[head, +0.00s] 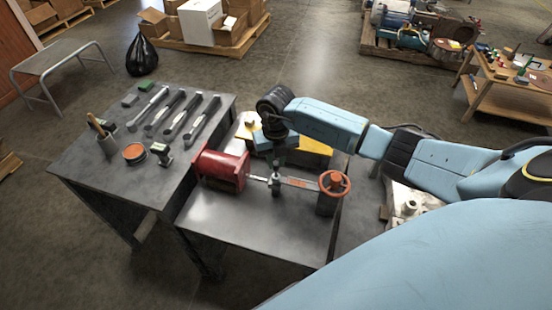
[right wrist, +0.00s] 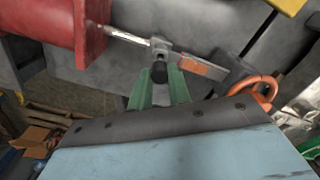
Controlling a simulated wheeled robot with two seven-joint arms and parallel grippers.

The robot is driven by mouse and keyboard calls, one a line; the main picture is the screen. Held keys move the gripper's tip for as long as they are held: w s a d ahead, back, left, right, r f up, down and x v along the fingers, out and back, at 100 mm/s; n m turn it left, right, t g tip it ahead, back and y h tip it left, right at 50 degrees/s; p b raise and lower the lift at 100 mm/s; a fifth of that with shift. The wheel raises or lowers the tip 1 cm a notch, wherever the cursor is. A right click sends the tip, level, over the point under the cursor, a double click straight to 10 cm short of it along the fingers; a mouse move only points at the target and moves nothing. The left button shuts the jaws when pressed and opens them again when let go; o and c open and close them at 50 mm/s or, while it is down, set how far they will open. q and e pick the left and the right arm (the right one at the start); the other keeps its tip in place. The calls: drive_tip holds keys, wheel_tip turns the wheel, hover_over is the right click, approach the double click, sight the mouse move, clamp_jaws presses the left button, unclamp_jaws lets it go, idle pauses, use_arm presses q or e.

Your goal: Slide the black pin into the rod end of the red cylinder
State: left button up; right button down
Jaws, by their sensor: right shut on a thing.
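The red cylinder (head: 219,168) lies on its side on the grey table, and its silver rod points right. In the right wrist view the red cylinder (right wrist: 78,28) is at upper left. The rod end (right wrist: 160,46) meets a flat grey bar (right wrist: 200,66) with an orange label. My right gripper (head: 277,163) reaches down over the rod end. Its green fingers are shut on the black pin (right wrist: 159,72), whose dark end shows between them, close to the rod end. I cannot tell whether the pin is inside the hole. My left gripper is not in view.
An orange handwheel (head: 334,183) stands right of the bar. The front of the cylinder's table (head: 250,225) is clear.

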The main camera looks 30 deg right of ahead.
sight(277, 163)
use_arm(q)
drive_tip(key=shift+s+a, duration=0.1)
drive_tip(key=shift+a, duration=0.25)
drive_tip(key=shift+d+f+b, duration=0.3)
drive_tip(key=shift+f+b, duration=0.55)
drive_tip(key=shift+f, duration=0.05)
use_arm(e)
drive_tip(key=shift+f, duration=1.35)
drive_tip(key=shift+f, duration=0.1)
drive_tip(key=shift+d+f+b, duration=0.15)
drive_tip(key=shift+f+b, duration=0.25)
drive_tip(key=shift+f, duration=0.1)
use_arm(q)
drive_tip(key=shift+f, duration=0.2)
use_arm(e)
drive_tip(key=c, duration=1.2)
unclamp_jaws()
drive_tip(key=shift+f, duration=0.1)
drive_tip(key=shift+c, duration=0.2)
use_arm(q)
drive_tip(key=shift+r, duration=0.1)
